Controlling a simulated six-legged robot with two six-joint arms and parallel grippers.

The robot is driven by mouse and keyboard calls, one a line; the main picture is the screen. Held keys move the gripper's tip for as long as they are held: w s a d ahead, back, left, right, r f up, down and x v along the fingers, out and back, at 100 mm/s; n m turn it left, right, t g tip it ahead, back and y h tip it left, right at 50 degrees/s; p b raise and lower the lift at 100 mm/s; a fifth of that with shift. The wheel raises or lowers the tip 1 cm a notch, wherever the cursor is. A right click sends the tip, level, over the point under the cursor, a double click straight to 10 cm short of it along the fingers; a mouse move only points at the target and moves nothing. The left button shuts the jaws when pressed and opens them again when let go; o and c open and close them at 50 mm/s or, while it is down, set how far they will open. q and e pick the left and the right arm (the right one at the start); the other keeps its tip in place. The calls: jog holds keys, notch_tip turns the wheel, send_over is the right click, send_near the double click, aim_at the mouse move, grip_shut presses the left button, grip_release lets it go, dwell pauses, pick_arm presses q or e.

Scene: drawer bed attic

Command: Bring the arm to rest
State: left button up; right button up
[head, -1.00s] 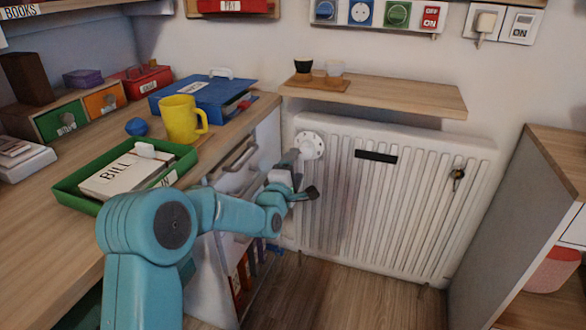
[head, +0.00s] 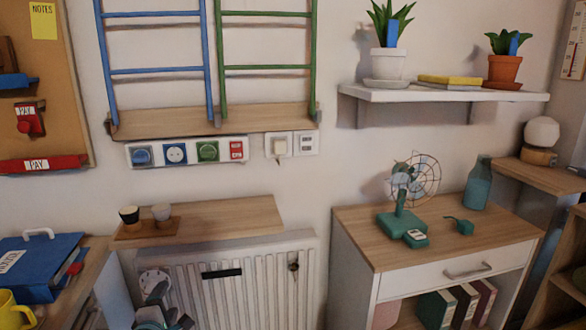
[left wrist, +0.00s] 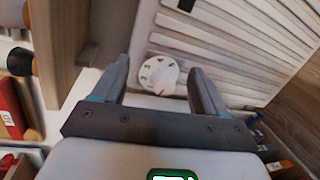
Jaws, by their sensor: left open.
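My left gripper (head: 167,312) is low in the head view, in front of the left end of the white radiator (head: 250,290). In the left wrist view my left gripper (left wrist: 160,70) is open, with two grey fingers apart and nothing between them that it holds. A white round dial (left wrist: 159,75) with dark marks and a red mark shows beyond and between the fingers. In the head view the dial (head: 153,280) is partly hidden by my gripper. Whether the fingers touch the dial I cannot tell. My right gripper is not in view.
A wooden shelf (head: 225,217) with two cups on a small board is above the radiator. A blue binder (head: 40,268) and yellow mug (head: 10,312) stand on the desk at left. A cabinet (head: 450,270) with a green fan (head: 402,200) stands at right.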

pick_arm(q)
jog(key=s+d+m+g+h+p, duration=0.4)
jog(key=s+d+m+g+p, duration=0.25)
jog(key=s+d+p, duration=0.8)
jog(key=s+d+f+m+g+h+p, duration=0.1)
jog(key=s+d+m+g+p, duration=0.1)
jog(key=s+m, duration=0.4)
jog(key=s+d+f+m+g+h+p, duration=0.1)
jog(key=s+d+m+g+p, duration=0.2)
jog(key=s, duration=1.4)
jog(key=m+g+p, duration=0.1)
jog(key=m+g, duration=0.2)
jog(key=g, duration=0.1)
jog(key=shift+f+m, duration=0.25)
jog(key=shift+m, duration=0.1)
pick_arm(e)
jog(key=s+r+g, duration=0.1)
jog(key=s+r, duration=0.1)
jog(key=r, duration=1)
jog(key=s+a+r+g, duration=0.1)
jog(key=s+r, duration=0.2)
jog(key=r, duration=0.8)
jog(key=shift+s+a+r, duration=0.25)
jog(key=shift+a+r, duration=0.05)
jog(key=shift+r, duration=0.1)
